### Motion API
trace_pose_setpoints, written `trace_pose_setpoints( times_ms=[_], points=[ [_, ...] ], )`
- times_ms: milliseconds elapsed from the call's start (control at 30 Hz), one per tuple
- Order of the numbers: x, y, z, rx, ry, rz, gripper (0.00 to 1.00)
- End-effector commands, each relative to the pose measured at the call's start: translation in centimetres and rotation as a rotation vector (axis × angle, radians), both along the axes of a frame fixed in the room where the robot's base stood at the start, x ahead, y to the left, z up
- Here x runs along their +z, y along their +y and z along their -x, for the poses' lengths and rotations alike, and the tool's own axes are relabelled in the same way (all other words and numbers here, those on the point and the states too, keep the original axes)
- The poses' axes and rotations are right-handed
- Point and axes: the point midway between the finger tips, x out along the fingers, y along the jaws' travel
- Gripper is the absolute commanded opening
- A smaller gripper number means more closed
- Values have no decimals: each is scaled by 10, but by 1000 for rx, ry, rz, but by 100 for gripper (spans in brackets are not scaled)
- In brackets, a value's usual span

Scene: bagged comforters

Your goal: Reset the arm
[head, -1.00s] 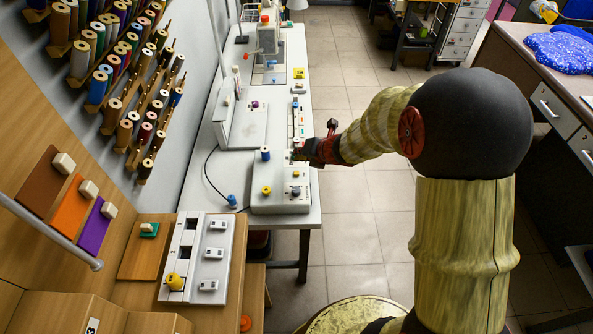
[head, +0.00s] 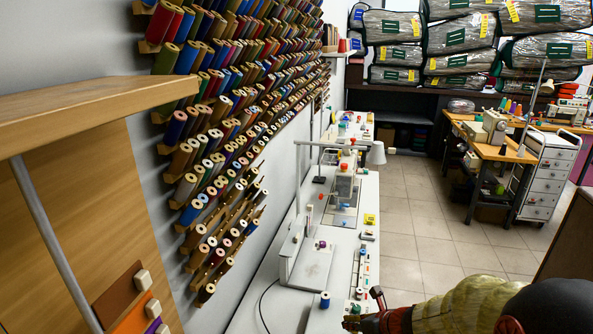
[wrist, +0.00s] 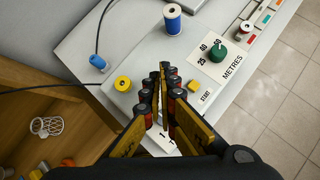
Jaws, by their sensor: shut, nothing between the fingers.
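My gripper (wrist: 164,108) is shut and empty in the wrist view, its fingertips together above the front of a light grey machine (wrist: 142,73) on the long white table. A blue thread spool (wrist: 172,20), a yellow knob (wrist: 122,83) and a green dial (wrist: 217,50) marked "METRES" are on this machine, ahead of and beside the fingers. In the head view my gripper (head: 362,322) is at the bottom edge, partly cut off, beside the machine's blue spool (head: 325,300). My arm reaches in from the lower right.
A wall rack of thread spools (head: 215,150) runs along the left. A wooden shelf (head: 90,105) juts out at the upper left. Bagged comforters (head: 460,35) are stacked at the back. A sewing table (head: 497,152) and white drawer cart (head: 548,175) stand right. The tiled floor (head: 420,205) between is clear.

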Motion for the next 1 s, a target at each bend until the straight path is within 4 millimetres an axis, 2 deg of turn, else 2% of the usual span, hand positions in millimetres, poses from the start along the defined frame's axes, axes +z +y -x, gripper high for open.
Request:
trace_pose_setpoints(
  times_ms=[200, 333, 467, 633, 700, 800, 1000],
  points=[
    [36, 33, 74, 743, -227, 358, 0],
    [62, 38, 126, 1190, -367, 570, 0],
    [87, 28, 179, 1613, -478, 783, 0],
    [125, -8, 241, 2112, -536, 1080, 0],
    [143, -25, 259, 2252, -519, 1202, 0],
    [169, -41, 274, 2325, -484, 1358, 0],
    [209, -38, 281, 2288, -522, 1547, 0]
  ],
)
